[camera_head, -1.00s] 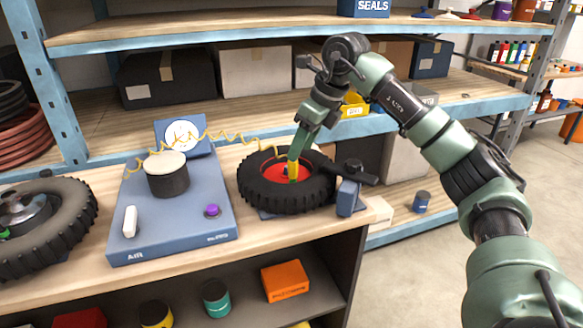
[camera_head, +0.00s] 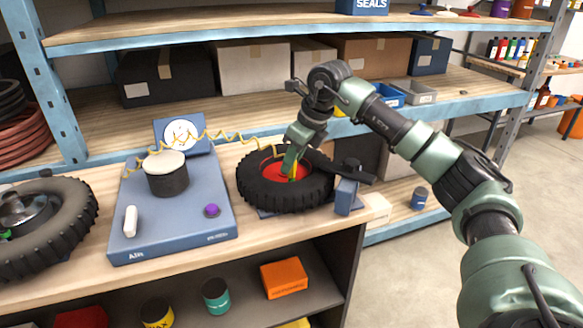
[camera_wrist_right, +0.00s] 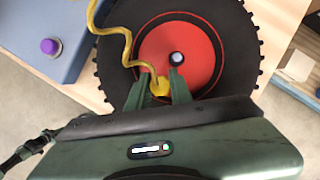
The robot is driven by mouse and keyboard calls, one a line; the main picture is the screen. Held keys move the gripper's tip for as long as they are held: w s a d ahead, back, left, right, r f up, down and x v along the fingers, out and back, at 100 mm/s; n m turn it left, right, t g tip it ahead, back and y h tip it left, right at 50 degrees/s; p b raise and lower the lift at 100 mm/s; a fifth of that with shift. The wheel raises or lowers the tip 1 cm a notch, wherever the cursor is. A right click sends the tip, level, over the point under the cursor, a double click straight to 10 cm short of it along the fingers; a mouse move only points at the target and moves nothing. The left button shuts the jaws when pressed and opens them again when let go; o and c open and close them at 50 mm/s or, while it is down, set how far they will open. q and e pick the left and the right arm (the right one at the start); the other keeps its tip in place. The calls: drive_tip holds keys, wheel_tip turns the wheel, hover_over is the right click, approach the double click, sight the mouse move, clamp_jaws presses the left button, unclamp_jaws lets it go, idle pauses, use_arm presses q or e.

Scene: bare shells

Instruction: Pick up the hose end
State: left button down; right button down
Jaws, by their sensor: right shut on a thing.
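The yellow coiled hose (camera_head: 230,137) runs from the gauge on the blue air unit (camera_head: 195,225) to the tyre with the red hub (camera_head: 268,166). My right gripper (camera_head: 288,171) is over the red hub. In the right wrist view my right gripper (camera_wrist_right: 158,90) is shut on the yellow hose end (camera_wrist_right: 160,85), with one green finger on each side. The hose (camera_wrist_right: 126,45) rises from it to the upper left. My left gripper is not in view.
The tyre (camera_head: 300,200) sits in a blue stand with a black clamp (camera_head: 352,172) on its right. A second tyre (camera_head: 60,215) lies at the left. Shelves with boxes (camera_head: 250,65) stand behind the bench.

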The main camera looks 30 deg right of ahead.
wheel_tip(320, 180, up, 20)
idle(0.6)
drive_tip(key=shift+f, duration=0.1)
idle(0.4)
